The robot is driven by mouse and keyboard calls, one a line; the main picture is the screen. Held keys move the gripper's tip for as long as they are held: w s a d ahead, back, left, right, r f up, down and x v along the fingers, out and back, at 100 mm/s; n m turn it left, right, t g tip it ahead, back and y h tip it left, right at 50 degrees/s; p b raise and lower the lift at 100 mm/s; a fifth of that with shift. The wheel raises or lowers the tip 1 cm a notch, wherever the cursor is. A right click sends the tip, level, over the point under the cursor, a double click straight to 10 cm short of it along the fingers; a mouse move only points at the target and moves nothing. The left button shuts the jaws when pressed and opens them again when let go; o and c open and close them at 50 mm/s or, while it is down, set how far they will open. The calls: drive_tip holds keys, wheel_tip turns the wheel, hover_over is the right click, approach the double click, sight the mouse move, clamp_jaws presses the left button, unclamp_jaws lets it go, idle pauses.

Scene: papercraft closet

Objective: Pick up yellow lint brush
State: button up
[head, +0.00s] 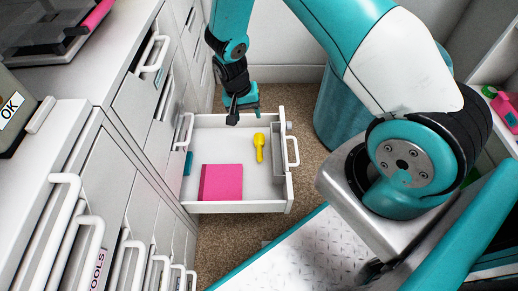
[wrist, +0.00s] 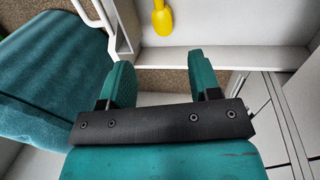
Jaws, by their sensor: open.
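The yellow lint brush (head: 259,146) lies in an open white drawer (head: 240,207), near its right side by the handle. Part of the brush (wrist: 162,18) also shows at the top edge of the wrist view, cut off by the frame. My gripper (head: 243,114) is at the drawer's far wall in the head view, apart from the brush. In the wrist view its two teal fingers (wrist: 158,84) are spread with nothing between them, and the drawer's wall runs just past their tips.
A pink box (head: 222,182) lies in the drawer's near left part, and a small teal item (head: 188,163) sits at its left edge. Grey cabinets with handles (head: 65,190) stand on the left. A teal bin (head: 340,115) stands right of the drawer.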

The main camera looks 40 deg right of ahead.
drive_tip(key=b, duration=0.6)
approach(259, 146)
drive_tip(key=f, duration=0.5)
drive_tip(key=shift+s+d, duration=0.2)
drive_tip(key=shift+d, duration=0.1)
drive_tip(key=f+b, duration=0.4)
drive_tip(key=f, duration=0.1)
drive_tip(key=shift+s+d, duration=0.3)
drive_tip(key=shift+d, duration=0.1)
drive_tip(key=shift+r, duration=0.1)
drive_tip(key=c, duration=0.8)
drive_tip(key=shift+c, duration=0.2)
wheel_tip(259, 146, up, 20)
drive_tip(key=p, duration=1)
